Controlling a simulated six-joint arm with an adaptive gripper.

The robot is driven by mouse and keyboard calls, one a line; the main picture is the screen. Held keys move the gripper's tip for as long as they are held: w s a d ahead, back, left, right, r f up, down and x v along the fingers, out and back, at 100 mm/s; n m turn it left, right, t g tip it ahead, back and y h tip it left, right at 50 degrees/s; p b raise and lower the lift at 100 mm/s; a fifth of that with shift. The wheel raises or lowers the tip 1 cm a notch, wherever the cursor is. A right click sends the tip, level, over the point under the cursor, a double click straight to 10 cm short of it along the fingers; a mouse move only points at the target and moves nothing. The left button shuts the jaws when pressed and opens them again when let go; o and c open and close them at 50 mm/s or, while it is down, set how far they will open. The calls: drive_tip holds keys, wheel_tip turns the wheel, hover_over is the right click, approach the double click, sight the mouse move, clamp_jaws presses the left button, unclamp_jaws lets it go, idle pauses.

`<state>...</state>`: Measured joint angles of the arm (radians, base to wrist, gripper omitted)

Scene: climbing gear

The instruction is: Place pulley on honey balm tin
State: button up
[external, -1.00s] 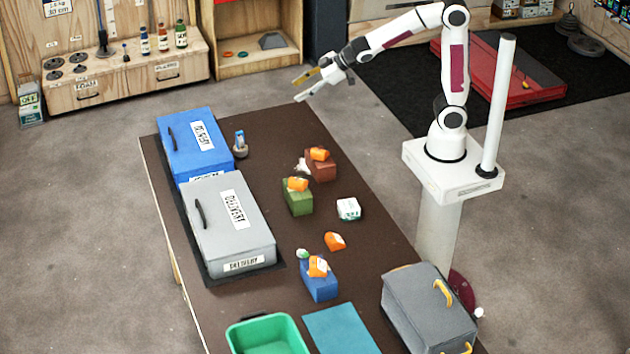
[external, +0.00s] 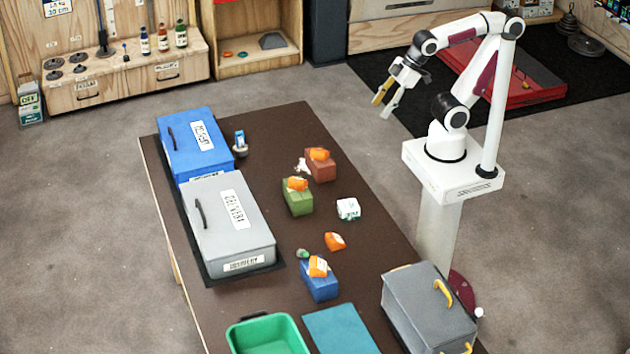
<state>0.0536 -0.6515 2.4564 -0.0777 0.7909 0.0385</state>
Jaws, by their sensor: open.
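My gripper (external: 383,108) is open and empty, its fingers pointing down in the air to the right of the table's far end. It touches nothing. I cannot surely tell which items are the pulley and the honey balm tin, as the pieces are small. A small blue-and-white item with a grey base (external: 240,143) stands beside the blue case. An orange piece (external: 335,241) lies alone on the table. Other orange pieces rest on a red block (external: 322,171), a green block (external: 299,204) and a blue block (external: 320,288). A small white box (external: 348,209) stands between them.
A blue case (external: 178,160) and a grey case (external: 225,250) line the brown table's left side. A green bin (external: 264,322), a teal mat (external: 340,330) and a dark grey box with yellow handles (external: 420,300) are at the near end. The table's far right is clear.

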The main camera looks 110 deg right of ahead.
drive_tip(key=shift+n+g+y, duration=0.3)
drive_tip(key=shift+g+y, duration=0.1)
drive_tip(key=shift+y, duration=0.1)
drive_tip(key=s+a, duration=0.1)
drive_tip(key=s, duration=0.1)
drive_tip(key=s+a+f, duration=0.1)
drive_tip(key=s+a, duration=0.1)
drive_tip(key=shift+s+f, duration=0.1)
